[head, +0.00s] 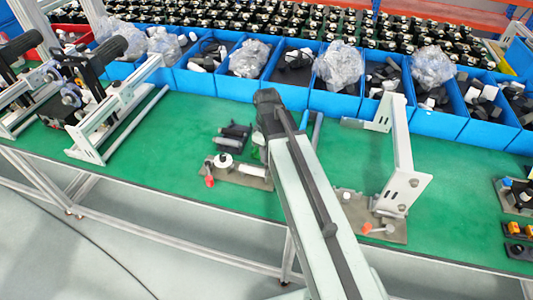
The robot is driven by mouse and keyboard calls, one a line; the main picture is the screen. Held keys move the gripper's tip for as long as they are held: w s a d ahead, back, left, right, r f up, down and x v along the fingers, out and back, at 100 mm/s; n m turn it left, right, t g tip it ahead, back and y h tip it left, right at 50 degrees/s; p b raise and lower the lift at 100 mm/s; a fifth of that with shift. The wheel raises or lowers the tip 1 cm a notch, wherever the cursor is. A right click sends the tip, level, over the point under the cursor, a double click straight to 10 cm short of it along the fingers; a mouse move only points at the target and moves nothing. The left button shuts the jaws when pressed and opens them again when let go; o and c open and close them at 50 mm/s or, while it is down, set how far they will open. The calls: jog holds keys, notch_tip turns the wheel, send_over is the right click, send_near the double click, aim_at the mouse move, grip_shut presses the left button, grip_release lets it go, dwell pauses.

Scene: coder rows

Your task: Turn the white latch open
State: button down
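A white round piece (222,160) sits on a small plate (245,176) on the green bench top, with a red-tipped lever (210,180) in front of it. It may be the white latch; which way it is turned is too small to tell. My arm reaches up from the bottom and its dark end (267,103) is beyond and to the right of this piece. Two short dark bars left of the arm, beside the plate, may be my gripper's fingers or bench parts; I cannot tell. No contact with the white piece is visible.
A grey upright bracket (403,160) stands right of my arm, by a plate with an orange-tipped lever (378,229). A metal frame with black handles (108,50) stands left. Blue bins (207,78) line the back. The green bench top (150,165) is clear left of the white piece.

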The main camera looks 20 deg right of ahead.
dwell(0.4)
jog(key=c, duration=1.2)
grip_release()
notch_tip(320, 180, up, 8)
jog(key=p, duration=0.8)
jog(key=shift+f, duration=0.1)
